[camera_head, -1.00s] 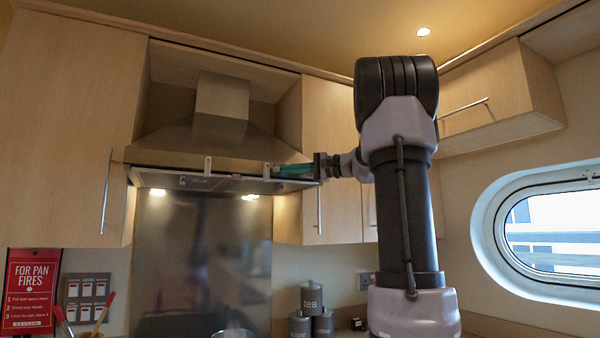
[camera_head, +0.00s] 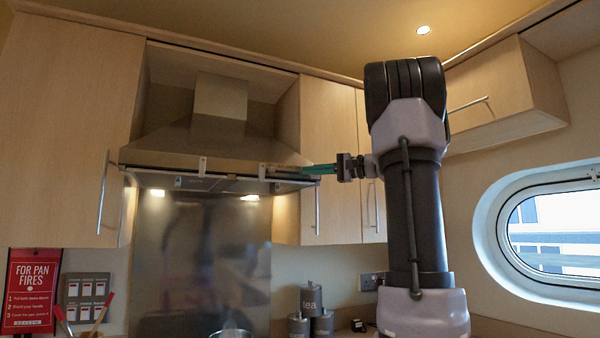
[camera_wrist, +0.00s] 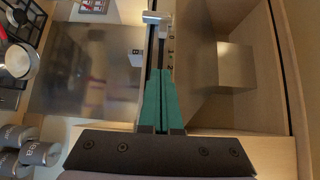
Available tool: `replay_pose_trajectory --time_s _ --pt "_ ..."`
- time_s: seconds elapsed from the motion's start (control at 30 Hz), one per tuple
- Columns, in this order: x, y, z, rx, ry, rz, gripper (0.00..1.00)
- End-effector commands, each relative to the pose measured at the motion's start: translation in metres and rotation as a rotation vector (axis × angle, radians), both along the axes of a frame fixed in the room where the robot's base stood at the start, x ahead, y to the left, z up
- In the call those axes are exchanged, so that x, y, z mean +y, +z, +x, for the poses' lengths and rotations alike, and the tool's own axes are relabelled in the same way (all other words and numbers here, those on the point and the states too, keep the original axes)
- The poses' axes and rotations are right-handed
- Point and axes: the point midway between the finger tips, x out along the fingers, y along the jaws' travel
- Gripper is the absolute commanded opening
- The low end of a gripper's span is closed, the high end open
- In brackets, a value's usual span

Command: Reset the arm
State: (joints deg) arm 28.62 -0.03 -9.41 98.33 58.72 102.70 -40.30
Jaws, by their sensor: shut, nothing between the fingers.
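My gripper (camera_head: 318,169) has teal fingers and points left, in front of the right end of the range hood's front edge. In the wrist view my gripper (camera_wrist: 160,75) shows its teal fingers together, with nothing between them. The fingertips lie over the hood's front rail in that view; I cannot tell whether they touch it. My arm stands upright at the right of the head view.
The range hood (camera_head: 215,150) hangs between wooden cabinets (camera_head: 70,120). Grey canisters (camera_head: 312,298) stand on the counter below. A pan (camera_wrist: 20,60) shows on the hob.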

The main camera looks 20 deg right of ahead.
Motion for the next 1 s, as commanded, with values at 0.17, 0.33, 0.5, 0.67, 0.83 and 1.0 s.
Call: replay_pose_trajectory --time_s 0.17,0.33,0.5,0.67,0.83,1.0 --pt "-0.023 0.001 -0.021 0.0 -0.002 0.0 0.0" --pt "-0.036 0.001 -0.033 -0.001 -0.001 -0.001 0.0" --pt "-0.039 0.001 -0.036 -0.001 0.0 0.0 0.0" --pt "-0.035 -0.001 -0.037 0.005 0.003 -0.004 0.0" --pt "0.013 -0.032 -0.052 0.116 0.036 -0.094 0.0" --pt "0.094 -0.111 -0.103 0.32 0.076 -0.349 0.0"
